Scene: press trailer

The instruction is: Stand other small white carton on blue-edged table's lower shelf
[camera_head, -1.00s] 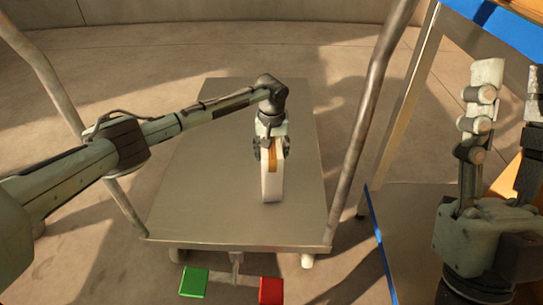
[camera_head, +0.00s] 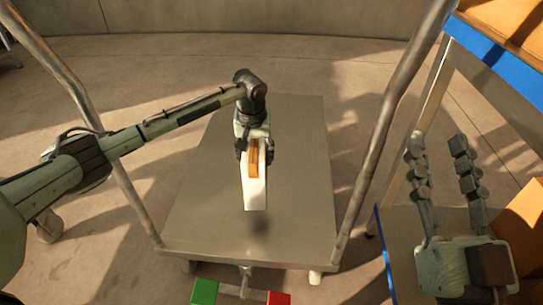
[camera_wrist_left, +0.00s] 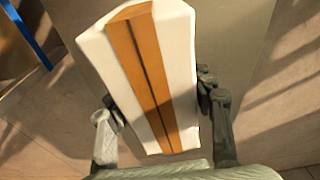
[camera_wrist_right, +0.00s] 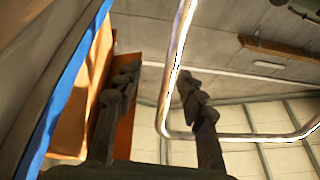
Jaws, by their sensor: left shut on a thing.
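The small white carton (camera_head: 255,192) with an orange-brown tape strip hangs in my left gripper (camera_head: 254,150). It is above the cart's metal deck, and its shadow lies apart from it on the deck. In the left wrist view the fingers (camera_wrist_left: 165,115) press on both sides of the carton (camera_wrist_left: 95,65). The blue-edged table's lower shelf (camera_head: 398,245) shows at the right, partly hidden by my right gripper (camera_head: 440,155). That gripper is open and empty, its fingers spread. The table's blue upper edge (camera_head: 500,55) is at the top right.
The trolley deck (camera_head: 195,215) has upright metal handle bars (camera_head: 392,125) on both sides; the right one stands between the carton and the table. A table leg (camera_head: 425,110) and a brown carton (camera_head: 525,225) are near my right gripper. Green (camera_head: 204,292) and red (camera_head: 278,298) blocks are in front.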

